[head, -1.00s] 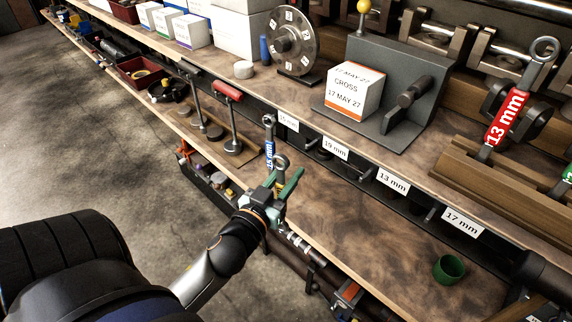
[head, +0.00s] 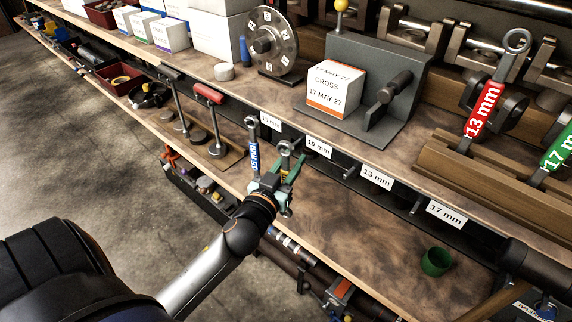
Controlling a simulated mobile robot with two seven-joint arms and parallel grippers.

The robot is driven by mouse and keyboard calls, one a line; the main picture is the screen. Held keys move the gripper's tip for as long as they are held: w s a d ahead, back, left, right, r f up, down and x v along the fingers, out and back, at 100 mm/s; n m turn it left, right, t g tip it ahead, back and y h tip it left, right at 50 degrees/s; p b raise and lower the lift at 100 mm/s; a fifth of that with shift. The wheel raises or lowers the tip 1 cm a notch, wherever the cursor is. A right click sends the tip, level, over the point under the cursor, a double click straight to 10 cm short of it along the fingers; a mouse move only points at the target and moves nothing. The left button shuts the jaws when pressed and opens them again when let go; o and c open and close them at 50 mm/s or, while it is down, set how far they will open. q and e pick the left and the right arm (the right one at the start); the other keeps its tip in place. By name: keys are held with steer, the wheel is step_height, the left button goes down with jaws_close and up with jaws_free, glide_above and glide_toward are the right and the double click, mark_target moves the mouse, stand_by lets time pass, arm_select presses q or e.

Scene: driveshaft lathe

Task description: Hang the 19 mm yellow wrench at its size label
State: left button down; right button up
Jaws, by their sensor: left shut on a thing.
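My left gripper (head: 282,188) is shut on a wrench whose grey ring end (head: 286,147) sticks up above the fingers. The ring is just left of and slightly below the 19 mm label (head: 318,148), close to the rail under the upper shelf. I cannot tell whether the ring is around a peg. A blue 15 mm wrench (head: 254,155) hangs upright just to the left, below the 15 mm label (head: 270,121). My right gripper is not in view.
The 13 mm label (head: 376,177) and 17 mm label (head: 446,214) have bare pegs beside them. A red 13 mm wrench (head: 483,108) and a green 17 mm wrench (head: 558,150) stand in a wooden rack. A green cup (head: 436,262) stands on the lower bench.

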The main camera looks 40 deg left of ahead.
arm_select(q)
steer(key=w, duration=0.1)
steer(key=w+f, duration=0.1)
steer(key=w, duration=0.1)
steer(key=shift+d+b, duration=0.1)
steer(key=shift+b, duration=0.25)
steer(key=shift+w, duration=0.1)
stand_by(0.6)
steer(key=c, duration=0.5)
jaws_free()
steer(key=shift+f, duration=0.1)
